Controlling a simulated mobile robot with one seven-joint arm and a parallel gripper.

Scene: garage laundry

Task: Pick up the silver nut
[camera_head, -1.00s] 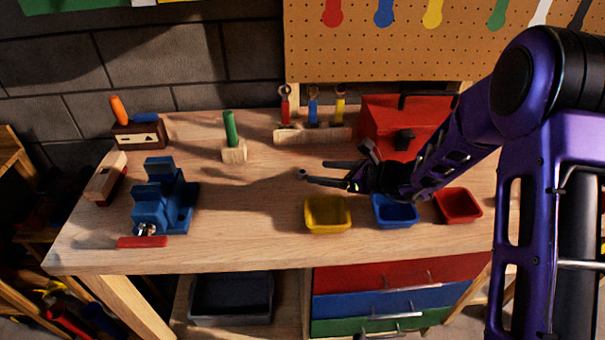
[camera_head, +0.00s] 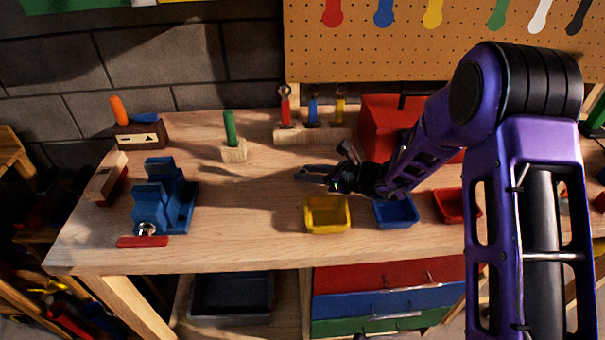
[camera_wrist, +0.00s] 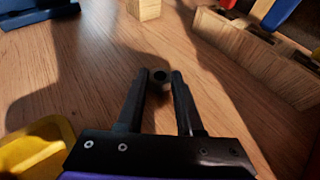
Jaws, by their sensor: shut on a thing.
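The silver nut (camera_wrist: 160,79) shows in the wrist view as a small dark ring with a hole, right between the fingertips. My gripper (camera_wrist: 158,84) is shut on it, low over the bare wooden benchtop. In the head view my gripper (camera_head: 305,174) is above the middle of the bench, behind the yellow bin. The nut is too small and dark there to make out clearly. I cannot tell whether it touches the wood.
Yellow (camera_head: 327,229), blue (camera_head: 396,222) and red (camera_head: 455,216) bins line the front edge. A blue vise (camera_head: 150,213) stands left, a green-handled tool in a wooden block (camera_head: 234,153) behind. A tool rack (camera_head: 300,134) and red toolbox (camera_head: 385,130) are at the back. The bench's left middle is clear.

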